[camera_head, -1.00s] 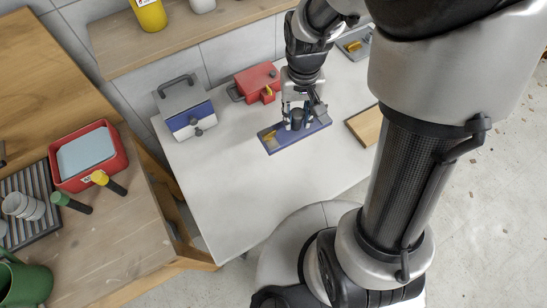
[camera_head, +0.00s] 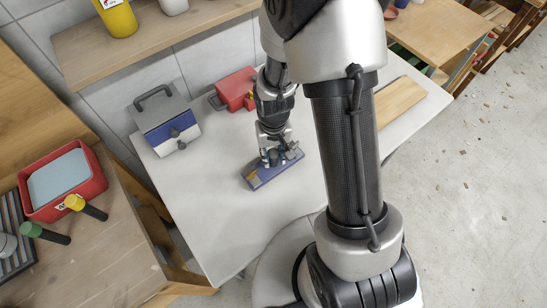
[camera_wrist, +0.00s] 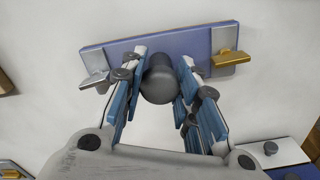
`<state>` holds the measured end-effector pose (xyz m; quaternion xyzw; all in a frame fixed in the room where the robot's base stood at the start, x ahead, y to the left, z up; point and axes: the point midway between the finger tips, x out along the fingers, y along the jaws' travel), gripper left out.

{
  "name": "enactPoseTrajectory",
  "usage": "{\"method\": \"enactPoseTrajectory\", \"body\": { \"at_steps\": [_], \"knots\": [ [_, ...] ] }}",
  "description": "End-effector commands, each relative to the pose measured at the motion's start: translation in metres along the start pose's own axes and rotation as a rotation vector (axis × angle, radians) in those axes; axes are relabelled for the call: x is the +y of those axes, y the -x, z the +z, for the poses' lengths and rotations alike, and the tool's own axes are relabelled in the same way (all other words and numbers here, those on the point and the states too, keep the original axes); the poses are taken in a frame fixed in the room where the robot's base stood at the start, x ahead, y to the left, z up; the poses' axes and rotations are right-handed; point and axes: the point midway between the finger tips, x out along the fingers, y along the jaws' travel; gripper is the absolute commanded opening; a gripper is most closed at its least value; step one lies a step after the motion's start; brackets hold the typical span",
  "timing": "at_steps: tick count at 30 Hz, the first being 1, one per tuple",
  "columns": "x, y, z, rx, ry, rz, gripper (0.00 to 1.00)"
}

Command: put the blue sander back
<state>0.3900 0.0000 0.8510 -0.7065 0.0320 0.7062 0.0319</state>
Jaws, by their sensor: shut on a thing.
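The blue sander (camera_head: 258,184) is a long, flat blue block with a dark round knob, over the white table near its middle. I cannot tell whether it touches the table. The wrist view shows its blue plate (camera_wrist: 185,40) across the top, a metal clamp at each end, a gold wing nut at right and the grey knob (camera_wrist: 158,82). My gripper (camera_head: 275,157) comes from above and is shut around the knob. In the wrist view its blue-padded fingers (camera_wrist: 157,95) stand on both sides of the knob.
A grey, blue and white box with a handle (camera_head: 160,117) stands at the table's back left. A red toolbox (camera_head: 236,86) is behind the sander. A wooden board (camera_head: 398,98) lies at right, partly behind my arm. The table's front left (camera_head: 215,225) is clear.

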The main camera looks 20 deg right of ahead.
Motion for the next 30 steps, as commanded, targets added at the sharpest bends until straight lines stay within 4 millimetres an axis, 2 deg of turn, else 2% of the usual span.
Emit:
{"method": "enactPoseTrajectory", "body": {
  "at_steps": [1,3,14,15,23,30],
  "knots": [
    [0.0001,-0.0112,0.0007,-0.003,0.000,0.000,0.06],
    [0.0000,-0.0160,0.0000,0.000,0.000,0.000,0.06],
    [0.0000,-0.0187,-0.0002,0.000,0.000,0.000,0.06],
    [0.0000,-0.0181,0.0000,0.000,0.000,0.000,0.31],
    [0.0000,-0.0175,0.0000,0.000,0.000,0.000,0.48],
    [0.0000,-0.0174,0.0001,0.000,0.000,0.000,0.49]
  ]
}}
